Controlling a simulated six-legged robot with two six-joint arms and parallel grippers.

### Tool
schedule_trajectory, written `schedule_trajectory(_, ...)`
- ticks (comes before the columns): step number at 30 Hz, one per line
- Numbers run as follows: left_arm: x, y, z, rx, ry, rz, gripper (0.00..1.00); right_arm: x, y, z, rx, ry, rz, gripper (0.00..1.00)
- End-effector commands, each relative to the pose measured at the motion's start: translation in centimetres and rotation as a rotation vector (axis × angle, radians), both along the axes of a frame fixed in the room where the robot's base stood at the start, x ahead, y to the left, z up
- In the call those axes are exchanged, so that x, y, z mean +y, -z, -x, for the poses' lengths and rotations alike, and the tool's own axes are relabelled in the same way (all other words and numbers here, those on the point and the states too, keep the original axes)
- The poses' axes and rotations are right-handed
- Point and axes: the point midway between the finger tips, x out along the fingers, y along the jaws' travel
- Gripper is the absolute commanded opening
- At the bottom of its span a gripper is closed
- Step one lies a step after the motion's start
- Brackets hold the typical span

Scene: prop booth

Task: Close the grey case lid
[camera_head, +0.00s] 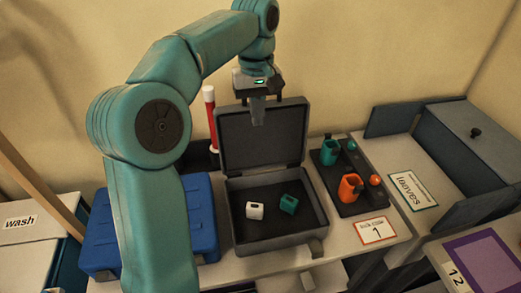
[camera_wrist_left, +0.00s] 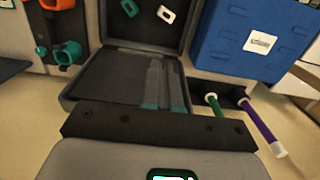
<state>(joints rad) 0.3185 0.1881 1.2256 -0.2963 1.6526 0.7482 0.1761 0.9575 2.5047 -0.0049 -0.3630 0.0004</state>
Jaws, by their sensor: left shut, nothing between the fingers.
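The grey case (camera_head: 278,238) stands on the table with its lid (camera_head: 262,143) open and upright at the back. A white block (camera_head: 255,211) and a teal block (camera_head: 289,204) lie inside the case. My left gripper (camera_head: 258,120) is shut and empty, pointing down at the top edge of the lid. In the left wrist view the shut fingers (camera_wrist_left: 165,65) overlap the lid (camera_wrist_left: 105,80), and the white block (camera_wrist_left: 166,14) and teal block (camera_wrist_left: 130,8) show beyond. I cannot tell whether the fingers touch the lid. My right gripper is not in view.
A blue case (camera_head: 205,215) stands close left of the grey case, partly hidden by my left arm. A dark rack (camera_head: 335,180) with teal and orange pieces stands to the right. A red tube (camera_head: 211,115) with a white cap stands behind left.

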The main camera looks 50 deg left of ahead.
Motion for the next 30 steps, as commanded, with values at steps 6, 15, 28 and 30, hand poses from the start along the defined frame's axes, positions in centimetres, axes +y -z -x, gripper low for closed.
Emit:
schedule_trajectory(6,-0.2,4.9,0.3,0.003,0.0,0.001,0.0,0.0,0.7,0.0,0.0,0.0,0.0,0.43)
schedule_trajectory(15,-2.4,7.5,1.4,-0.002,0.005,0.0,0.0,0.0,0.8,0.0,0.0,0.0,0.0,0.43)
schedule_trajectory(28,-2.8,7.9,1.6,-0.002,0.005,0.0,0.0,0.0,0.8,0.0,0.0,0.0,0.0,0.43)
schedule_trajectory(30,-2.8,7.9,1.6,-0.002,0.005,-0.001,0.0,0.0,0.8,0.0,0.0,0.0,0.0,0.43)
